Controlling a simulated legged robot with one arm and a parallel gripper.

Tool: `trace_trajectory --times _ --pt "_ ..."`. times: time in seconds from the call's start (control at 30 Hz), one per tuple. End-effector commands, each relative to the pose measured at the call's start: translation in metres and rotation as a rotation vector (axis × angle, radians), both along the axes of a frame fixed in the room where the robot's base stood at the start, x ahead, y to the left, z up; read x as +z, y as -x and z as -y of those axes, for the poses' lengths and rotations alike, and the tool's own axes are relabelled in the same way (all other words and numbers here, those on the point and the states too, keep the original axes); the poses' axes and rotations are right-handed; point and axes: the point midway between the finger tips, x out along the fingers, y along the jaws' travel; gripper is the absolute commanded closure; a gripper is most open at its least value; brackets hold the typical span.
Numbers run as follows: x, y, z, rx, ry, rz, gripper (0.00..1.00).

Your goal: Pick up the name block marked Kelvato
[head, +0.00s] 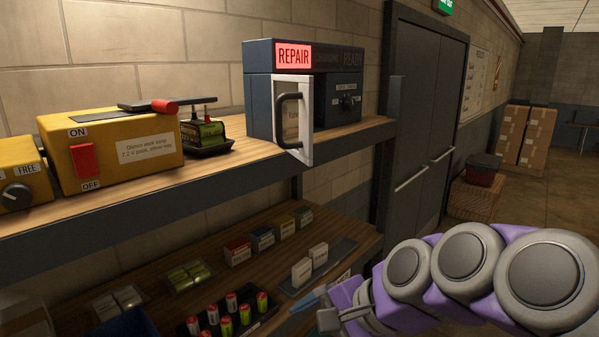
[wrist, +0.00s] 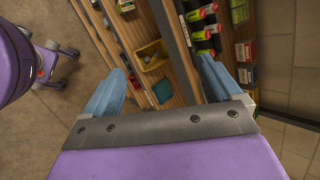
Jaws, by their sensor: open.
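Two small white blocks with dark print stand on a dark strip on the lower shelf in the head view: a front one (head: 301,271) and a back one (head: 318,255). Their print is too small to read, so I cannot tell which, if either, says Kelvato. My gripper (head: 312,303) is at the front edge of the lower shelf, in front of and below the blocks, partly hidden by my arm. In the wrist view its two blue fingers (wrist: 161,66) are wide apart with nothing between them. Shelves and a yellow bin (wrist: 152,56) lie beyond the fingers.
The upper shelf (head: 220,165) holds a blue charger (head: 350,98) with a lit REPAIR sign and a handled door, plus a yellow switch box (head: 110,150). Below are coloured boxes (head: 262,238) and a battery rack (head: 228,316). Open floor (head: 520,210) lies right.

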Motion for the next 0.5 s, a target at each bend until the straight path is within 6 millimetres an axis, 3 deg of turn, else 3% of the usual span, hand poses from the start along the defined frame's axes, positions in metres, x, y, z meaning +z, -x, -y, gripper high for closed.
trace_trajectory --times 0.03,0.17,0.2,0.3,0.4,0.5 --pt "0.038 -0.019 -0.007 -0.07 -0.09 -0.015 0.08" --pt "0.137 -0.079 -0.009 -0.314 -0.418 -0.137 0.08" --pt "0.168 -0.1 -0.001 -0.395 -0.532 -0.187 0.08" --pt "0.229 -0.143 0.027 -0.555 -0.785 -0.322 0.08" --pt "0.265 -0.172 0.055 -0.66 -0.965 -0.434 0.08" --pt "0.286 -0.19 0.078 -0.725 -1.09 -0.516 0.08"
